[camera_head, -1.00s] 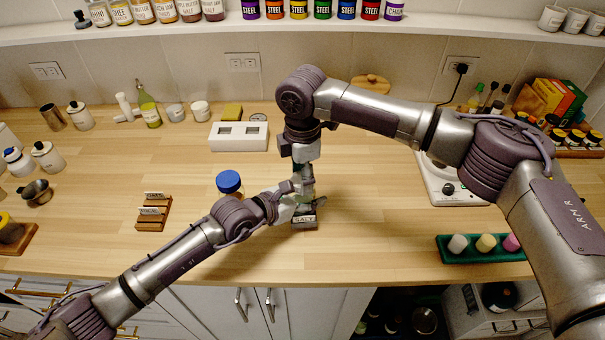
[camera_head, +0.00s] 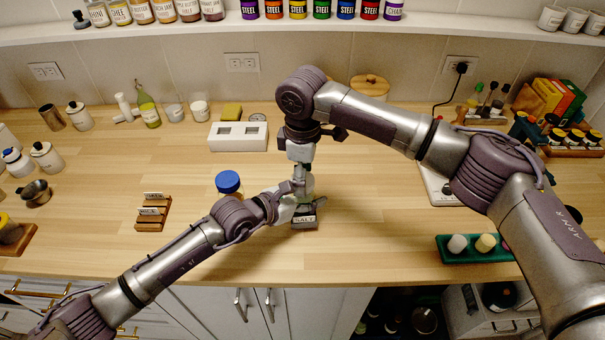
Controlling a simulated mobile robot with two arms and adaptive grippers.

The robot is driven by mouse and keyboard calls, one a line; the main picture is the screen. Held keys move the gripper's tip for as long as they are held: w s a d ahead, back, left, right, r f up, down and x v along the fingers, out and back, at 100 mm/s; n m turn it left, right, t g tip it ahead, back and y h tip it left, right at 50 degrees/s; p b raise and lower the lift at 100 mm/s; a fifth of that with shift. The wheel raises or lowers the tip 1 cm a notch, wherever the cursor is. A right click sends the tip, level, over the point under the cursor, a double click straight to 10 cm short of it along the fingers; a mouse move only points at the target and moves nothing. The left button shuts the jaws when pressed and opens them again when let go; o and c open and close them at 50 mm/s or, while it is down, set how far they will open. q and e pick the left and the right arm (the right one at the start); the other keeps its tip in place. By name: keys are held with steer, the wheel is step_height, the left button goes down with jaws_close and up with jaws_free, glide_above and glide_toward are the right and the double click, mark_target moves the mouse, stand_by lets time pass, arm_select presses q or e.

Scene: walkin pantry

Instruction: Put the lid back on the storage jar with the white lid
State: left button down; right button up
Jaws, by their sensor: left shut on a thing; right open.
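My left gripper (camera_head: 287,207) reaches in from the left to the middle of the counter. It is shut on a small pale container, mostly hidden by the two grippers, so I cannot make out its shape. A white round cap, possibly the white lid (camera_head: 457,244), stands in the green tray (camera_head: 478,257) at right.
A yellow cap (camera_head: 486,243) stands in the green tray. A blue-lidded jar (camera_head: 228,182) stands behind my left wrist. Wooden label holders (camera_head: 153,212) lie at left. The front middle counter is clear.

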steer(key=shift+s+a+r, duration=0.15)
steer(key=shift+s+a, duration=0.05)
steer(key=shift+r, duration=2.25)
steer(key=shift+c, duration=0.3)
step_height(320, 180, up, 3)
steer(key=shift+r+n, duration=0.2)
steer(key=shift+n, duration=0.8)
steer(key=shift+f, duration=0.1)
steer(key=shift+f, duration=3.95)
